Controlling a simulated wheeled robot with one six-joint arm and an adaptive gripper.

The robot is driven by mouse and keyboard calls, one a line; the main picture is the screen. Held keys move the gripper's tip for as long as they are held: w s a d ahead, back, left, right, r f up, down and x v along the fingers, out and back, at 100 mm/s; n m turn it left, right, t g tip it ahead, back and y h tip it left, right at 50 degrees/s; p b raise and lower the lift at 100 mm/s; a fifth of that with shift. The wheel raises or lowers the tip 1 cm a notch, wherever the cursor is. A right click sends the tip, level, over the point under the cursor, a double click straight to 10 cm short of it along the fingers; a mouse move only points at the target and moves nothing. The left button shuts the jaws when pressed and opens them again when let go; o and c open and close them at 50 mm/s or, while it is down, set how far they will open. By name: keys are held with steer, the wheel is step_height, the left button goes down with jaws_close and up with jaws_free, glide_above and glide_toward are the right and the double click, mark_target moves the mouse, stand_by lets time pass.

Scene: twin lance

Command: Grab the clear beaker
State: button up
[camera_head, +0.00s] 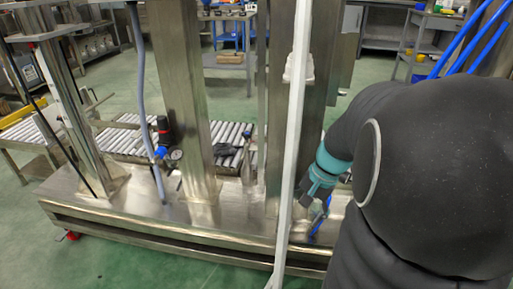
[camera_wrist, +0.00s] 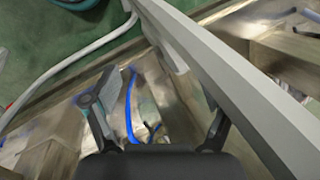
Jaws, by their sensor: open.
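I cannot make out a clear beaker in either view. My gripper (camera_head: 318,212) is low at the right of the steel machine base in the head view, partly hidden by my own arm and close to a white post. In the wrist view my gripper (camera_wrist: 155,108) has its two fingers spread apart, with nothing held between them. A blue tube (camera_wrist: 130,105) shows beyond the fingers.
The long white post (camera_head: 291,150) stands beside my gripper and crosses the right of the wrist view (camera_wrist: 235,90). Steel columns (camera_head: 183,100) rise from the machine base (camera_head: 150,215). A roller conveyor (camera_head: 120,142) lies behind. Green floor is open at the left front.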

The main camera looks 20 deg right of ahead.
steer(key=d+f+m+t+y, duration=0.1)
steer(key=d+f+m, duration=0.3)
steer(key=d+f, duration=0.1)
steer(key=w+d+f+m+t+y+b, duration=0.1)
steer(key=d+f+m+t+y, duration=0.1)
steer(key=d+f+m, duration=0.3)
steer(key=d+f+m+t+y+b, duration=0.1)
steer(key=d+f+m, duration=0.3)
steer(key=d, duration=0.4)
steer(key=shift+w+d+f+t+y, duration=0.2)
steer(key=shift+d+f+t+y, duration=0.15)
steer(key=shift+f+t+y, duration=0.2)
steer(key=w+d+m+t, duration=0.1)
steer(key=d, duration=0.1)
steer(key=d+m+t, duration=0.2)
steer(key=w+d+m+t, duration=0.1)
steer(key=d+m, duration=0.1)
steer(key=shift+w+f, duration=0.3)
steer(key=shift+w, duration=0.05)
steer(key=shift+w+f+m+t, duration=0.1)
steer(key=shift+w+m+t, duration=0.15)
steer(key=shift+w+m, duration=0.05)
steer(key=x, duration=0.7)
steer(key=shift+b, duration=0.4)
steer(key=shift+x, duration=3.05)
steer(key=shift+w+d, duration=0.1)
steer(key=shift+d, duration=0.1)
steer(key=shift+c, duration=0.2)
steer(key=c, duration=1.2)
